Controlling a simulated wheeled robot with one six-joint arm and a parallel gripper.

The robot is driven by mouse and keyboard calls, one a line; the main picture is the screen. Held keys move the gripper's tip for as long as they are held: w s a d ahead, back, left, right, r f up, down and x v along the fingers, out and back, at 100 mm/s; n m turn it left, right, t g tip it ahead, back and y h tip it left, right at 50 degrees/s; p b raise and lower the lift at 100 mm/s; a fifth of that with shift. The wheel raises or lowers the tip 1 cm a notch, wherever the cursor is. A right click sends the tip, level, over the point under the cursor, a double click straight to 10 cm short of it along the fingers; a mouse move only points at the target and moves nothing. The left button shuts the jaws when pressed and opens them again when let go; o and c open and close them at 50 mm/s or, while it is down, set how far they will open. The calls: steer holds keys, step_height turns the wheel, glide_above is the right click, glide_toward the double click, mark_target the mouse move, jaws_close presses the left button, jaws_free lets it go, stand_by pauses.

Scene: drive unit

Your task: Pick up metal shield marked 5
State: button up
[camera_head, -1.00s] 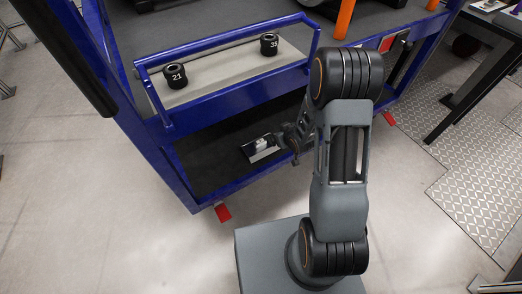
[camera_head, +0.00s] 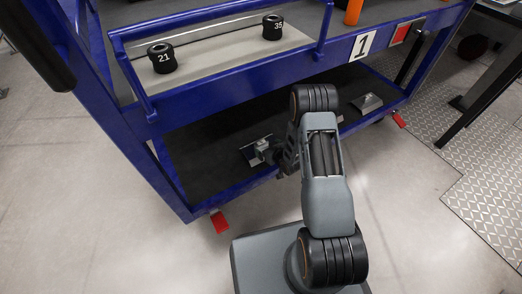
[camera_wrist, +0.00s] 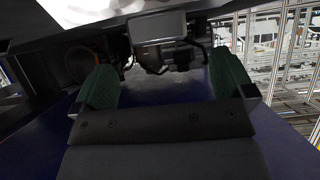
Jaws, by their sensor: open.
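A small metal shield (camera_head: 253,152) lies on the dark lower shelf of the blue trolley in the head view. No number on it can be read. My gripper (camera_head: 270,152) is right beside it, partly covering its right side. In the wrist view my gripper (camera_wrist: 164,82) has its two green fingers wide apart. A grey metal plate (camera_wrist: 157,27), apparently the same shield, shows ahead beyond the fingertips. Nothing is seen held between the fingers. A second metal piece (camera_head: 367,102) lies further right on the lower shelf, its marking unreadable.
The blue trolley (camera_head: 215,91) has an upper tray with black parts marked 21 (camera_head: 162,59) and 35 (camera_head: 272,27). The upper deck and its blue frame overhang the lower shelf. A panel marked 1 (camera_head: 363,44) is on the frame.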

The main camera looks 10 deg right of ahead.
mark_target(263, 144)
steer(key=b+x, duration=0.2)
steer(key=x, duration=0.2)
steer(key=shift+w+f, duration=0.15)
steer(key=shift+f, duration=0.05)
steer(key=shift+w+a+f+b, duration=0.2)
steer(key=shift+w+b, duration=0.15)
steer(key=shift+w, duration=0.2)
steer(key=shift+d, duration=0.1)
steer(key=c, duration=1.1)
steer(key=shift+r, duration=0.1)
